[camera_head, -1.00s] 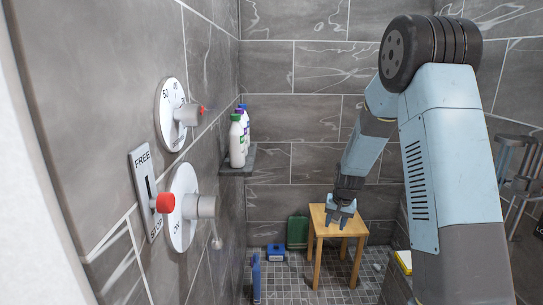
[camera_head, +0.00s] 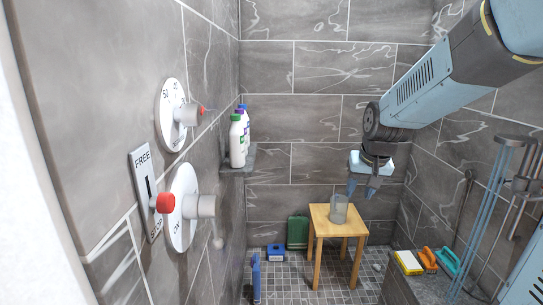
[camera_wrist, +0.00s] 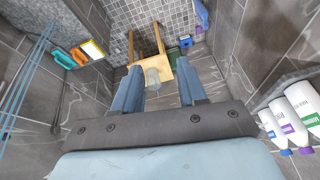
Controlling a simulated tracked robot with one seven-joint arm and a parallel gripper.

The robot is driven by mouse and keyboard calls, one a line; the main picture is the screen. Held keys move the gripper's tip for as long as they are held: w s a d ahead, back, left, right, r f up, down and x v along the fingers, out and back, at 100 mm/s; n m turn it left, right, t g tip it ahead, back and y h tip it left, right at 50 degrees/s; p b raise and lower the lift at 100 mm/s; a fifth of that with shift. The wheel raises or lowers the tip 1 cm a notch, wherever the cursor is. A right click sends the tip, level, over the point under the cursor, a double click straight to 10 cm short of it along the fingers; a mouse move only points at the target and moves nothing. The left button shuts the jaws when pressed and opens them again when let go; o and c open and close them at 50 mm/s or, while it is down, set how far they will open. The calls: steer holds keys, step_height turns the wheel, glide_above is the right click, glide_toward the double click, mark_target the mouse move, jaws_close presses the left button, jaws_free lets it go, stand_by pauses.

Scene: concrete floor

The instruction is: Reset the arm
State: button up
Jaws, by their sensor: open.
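My gripper (camera_head: 362,190) is open and empty, raised in the air above and a little right of the wooden stool in the head view. Its two blue fingers also show in the wrist view (camera_wrist: 160,92), spread apart. My arm comes in from the upper right and bends down at the wrist.
White bottles (camera_head: 237,141) stand on a corner shelf (camera_head: 238,168). Valve knobs (camera_head: 184,206) stick out from the left wall. A yellow-and-white sponge (camera_head: 408,262), orange and teal brushes (camera_head: 446,261) lie on a ledge at right. A blue box (camera_head: 276,252) and green container (camera_head: 298,230) are on the floor.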

steer(key=s+r, duration=0.3)
steer(key=s, duration=0.7)
steer(key=s+r+n+t, duration=0.1)
steer(key=s+r, duration=0.2)
steer(key=s, duration=0.7)
steer(key=shift+d+r+h, duration=0.25)
steer(key=shift+d+h, duration=0.05)
steer(key=shift+d, duration=0.15)
